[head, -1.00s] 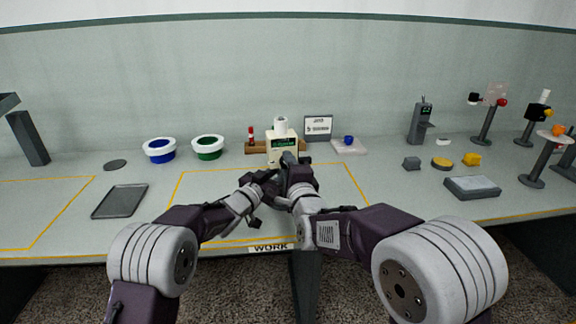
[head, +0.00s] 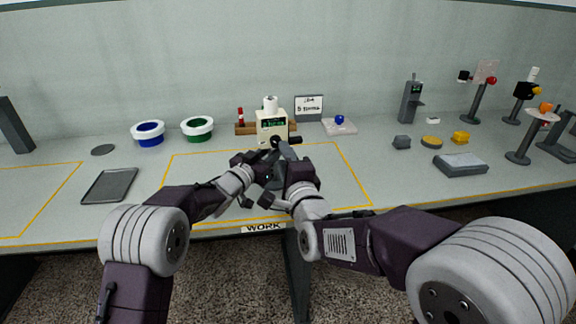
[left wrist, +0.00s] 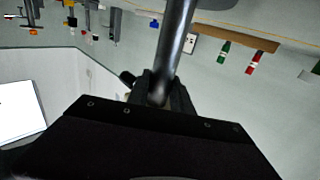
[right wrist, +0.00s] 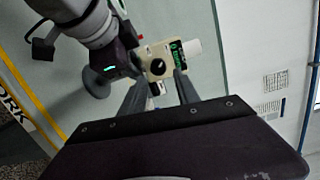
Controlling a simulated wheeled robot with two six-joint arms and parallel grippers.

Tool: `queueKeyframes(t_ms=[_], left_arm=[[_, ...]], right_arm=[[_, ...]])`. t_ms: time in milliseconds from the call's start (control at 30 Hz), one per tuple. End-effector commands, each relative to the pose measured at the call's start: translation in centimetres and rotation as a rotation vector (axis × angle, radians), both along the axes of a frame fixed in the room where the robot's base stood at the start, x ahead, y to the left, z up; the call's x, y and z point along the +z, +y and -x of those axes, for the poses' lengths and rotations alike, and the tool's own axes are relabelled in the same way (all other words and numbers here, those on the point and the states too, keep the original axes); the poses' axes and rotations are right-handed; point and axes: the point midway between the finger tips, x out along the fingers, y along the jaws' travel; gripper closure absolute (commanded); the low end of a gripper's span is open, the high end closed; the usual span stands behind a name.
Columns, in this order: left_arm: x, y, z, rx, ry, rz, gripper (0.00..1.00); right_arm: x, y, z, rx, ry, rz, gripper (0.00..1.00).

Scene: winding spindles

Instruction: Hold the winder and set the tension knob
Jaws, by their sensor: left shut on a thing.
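The winder (head: 270,128) is a cream box with a green readout panel and a white spool (head: 270,103) on top. It stands on a dark grey post (left wrist: 175,45) with a round base (right wrist: 97,84). My left gripper (left wrist: 157,92) is shut around this post, below the box. In the right wrist view, the black tension knob (right wrist: 157,67) shows on the front of the winder. My right gripper (right wrist: 161,92) is open, with its fingers pointing at the box on either side of the knob. The fingers look short of it; contact cannot be told.
Blue (head: 148,140) and green (head: 197,134) bowls and a dark tray (head: 109,186) stand left. The yellow-outlined work area is mostly free.

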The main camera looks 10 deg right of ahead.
Motion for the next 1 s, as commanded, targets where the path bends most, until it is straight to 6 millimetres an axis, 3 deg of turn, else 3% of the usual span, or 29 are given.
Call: queueKeyframes(t_ms=[100,233,667,700,767,1000], left_arm=[[-0.7,0.0,0.0,0.001,0.013,-0.008,1.00],[-0.7,0.0,0.0,0.001,0.013,-0.008,1.00],[-0.7,0.0,0.0,0.001,0.013,-0.008,1.00],[-0.7,0.0,0.0,0.001,0.013,-0.008,0.65],[-0.6,0.0,0.0,0.001,0.011,-0.007,0.48],[-0.3,0.0,0.0,0.001,0.005,-0.004,0.48]], right_arm=[[0.0,-0.2,2.7,0.002,-0.002,-0.001,0.62],[0.0,-0.4,4.4,0.002,-0.002,-0.001,0.62],[0.0,-0.5,5.0,0.001,-0.001,0.000,0.62],[0.0,-0.5,5.0,0.001,-0.001,0.000,0.62],[0.0,-0.5,5.0,0.001,-0.002,0.000,0.62],[0.0,-0.5,4.9,0.001,-0.002,0.000,0.62]])
